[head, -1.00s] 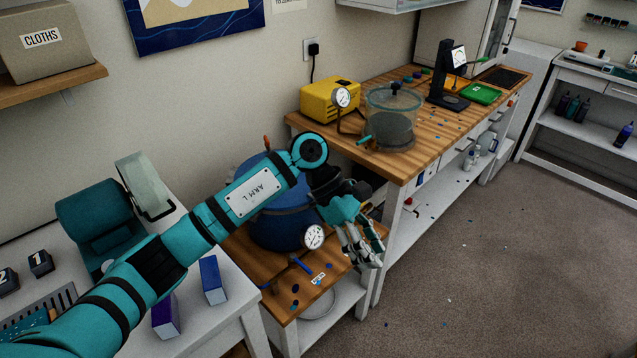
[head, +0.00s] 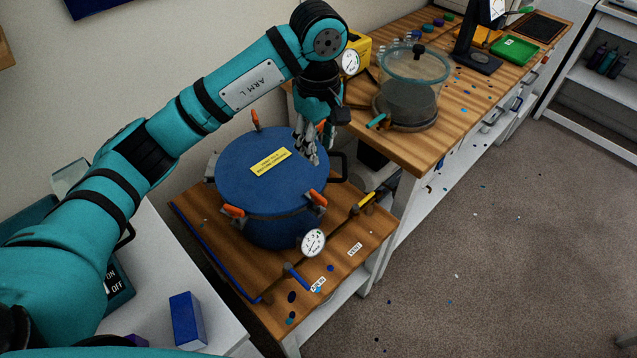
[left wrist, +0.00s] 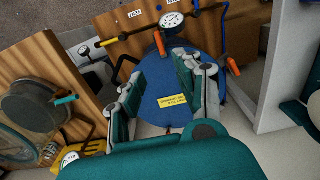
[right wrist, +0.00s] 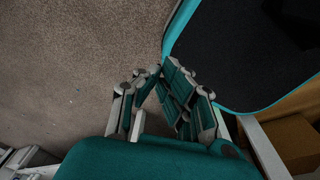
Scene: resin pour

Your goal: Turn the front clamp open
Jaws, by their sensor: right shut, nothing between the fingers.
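A blue pressure pot (head: 265,185) stands on a low wooden bench, its lid (head: 232,165) closed. Several clamps with orange handles sit around the rim. The one nearest the front gauge (head: 318,197) looks like the front clamp and also shows in the left wrist view (left wrist: 159,42). Another clamp is at the front left (head: 235,210). My left gripper (head: 313,150) hangs above the right part of the lid, behind the front clamp. In the left wrist view its fingers (left wrist: 158,72) are apart and empty. My right gripper (right wrist: 160,75) is shut and empty over the floor.
A dial gauge (head: 313,242), a blue valve handle (head: 297,275) and a yellow valve handle (head: 366,199) are at the pot's front. A clear chamber (head: 414,85) stands on the higher bench to the right. A blue box (head: 187,319) stands on the white table.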

